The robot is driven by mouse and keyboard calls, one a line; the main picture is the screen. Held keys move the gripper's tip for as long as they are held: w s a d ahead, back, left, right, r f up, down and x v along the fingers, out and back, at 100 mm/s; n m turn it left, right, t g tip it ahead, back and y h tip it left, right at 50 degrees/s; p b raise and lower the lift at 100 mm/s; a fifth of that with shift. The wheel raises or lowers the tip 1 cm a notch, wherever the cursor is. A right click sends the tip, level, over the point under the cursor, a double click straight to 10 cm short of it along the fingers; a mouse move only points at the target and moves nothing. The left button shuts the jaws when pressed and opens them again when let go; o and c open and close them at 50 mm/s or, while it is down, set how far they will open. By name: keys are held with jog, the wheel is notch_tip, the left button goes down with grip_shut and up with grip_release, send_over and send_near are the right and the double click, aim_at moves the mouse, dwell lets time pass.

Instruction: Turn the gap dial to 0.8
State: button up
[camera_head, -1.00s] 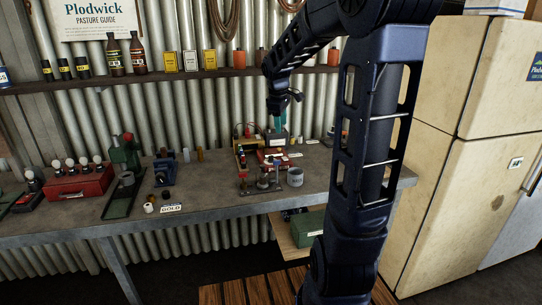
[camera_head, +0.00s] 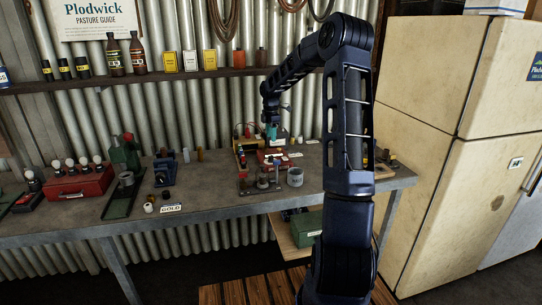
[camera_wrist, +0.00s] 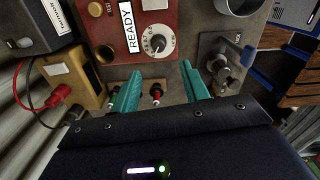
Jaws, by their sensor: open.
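A white round dial (camera_wrist: 158,42) with small dark markings sits on the face of a red box (camera_wrist: 110,48), beside a "READY" label. I take it for the gap dial; its reading is too small to tell. The red box also shows on the workbench in the head view (camera_head: 268,157). My gripper (camera_wrist: 164,70) has teal fingers, spread apart and empty, with the dial just beyond their tips. In the head view my gripper (camera_head: 272,131) is above the bench at the back, near the red box.
A grey fixture with a round knob (camera_wrist: 222,66) stands right of the dial. A yellow box with a red clip and wires (camera_wrist: 75,80) is at left. On the bench (camera_head: 215,195), a grey cup (camera_head: 295,177) stands in front.

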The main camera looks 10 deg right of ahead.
aim_at(271, 158)
notch_tip(271, 158, down, 11)
jog(key=shift+w+f, duration=0.1)
jog(key=shift+w, duration=0.05)
dwell(0.5)
jog(key=c, duration=1)
